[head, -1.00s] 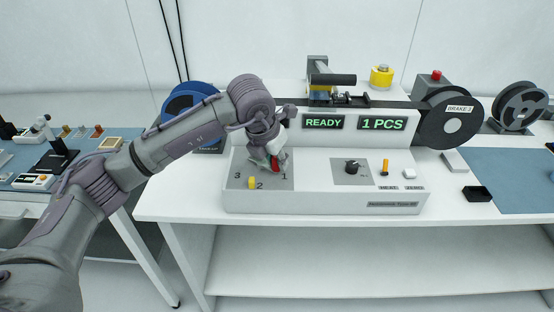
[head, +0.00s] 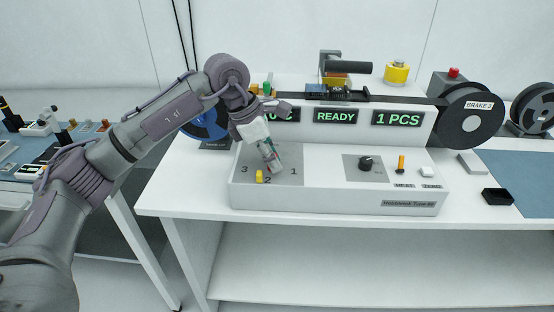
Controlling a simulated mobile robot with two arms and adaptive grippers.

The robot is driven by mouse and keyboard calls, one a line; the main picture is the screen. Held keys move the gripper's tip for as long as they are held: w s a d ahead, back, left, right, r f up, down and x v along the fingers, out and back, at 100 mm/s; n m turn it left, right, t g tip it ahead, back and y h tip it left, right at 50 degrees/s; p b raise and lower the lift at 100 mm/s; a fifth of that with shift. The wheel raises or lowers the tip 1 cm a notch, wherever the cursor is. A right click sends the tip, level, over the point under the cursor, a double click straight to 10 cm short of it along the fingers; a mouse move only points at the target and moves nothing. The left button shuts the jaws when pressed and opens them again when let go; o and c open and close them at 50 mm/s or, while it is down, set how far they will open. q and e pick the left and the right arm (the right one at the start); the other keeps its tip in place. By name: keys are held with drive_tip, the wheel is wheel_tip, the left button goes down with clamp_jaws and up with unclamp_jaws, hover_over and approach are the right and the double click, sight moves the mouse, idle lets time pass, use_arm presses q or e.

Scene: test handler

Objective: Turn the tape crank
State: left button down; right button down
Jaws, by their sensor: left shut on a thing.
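The tape machine (head: 320,196) is a white console on the table. Its grey panel (head: 292,151) at the left is marked 1, 2 and 3, and a yellow peg (head: 259,176) stands near the 2. My left gripper (head: 274,165) reaches down onto this panel, between the 1 and the peg. It is shut on what seems to be the tape crank, which the fingers almost fully hide. The screens read READY (head: 336,117) and 1 PCS (head: 398,118); another is partly covered by my arm. My right gripper is not in view.
A black knob (head: 365,163), an orange lever (head: 401,164) and a white button (head: 427,172) are on the console's right. A black box (head: 498,196) lies right of the console.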

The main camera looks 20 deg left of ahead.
use_arm(q)
drive_tip(key=shift+s+a+m+g, duration=0.1)
drive_tip(key=shift+a+m+g, duration=0.25)
drive_tip(key=shift+m, duration=0.65)
drive_tip(key=c, duration=1)
unclamp_jaws()
drive_tip(key=shift+a+r, duration=0.1)
drive_tip(key=shift+r, duration=0.05)
drive_tip(key=v, duration=1.1)
drive_tip(key=shift+a+r, duration=0.25)
drive_tip(key=shift+r, duration=0.1)
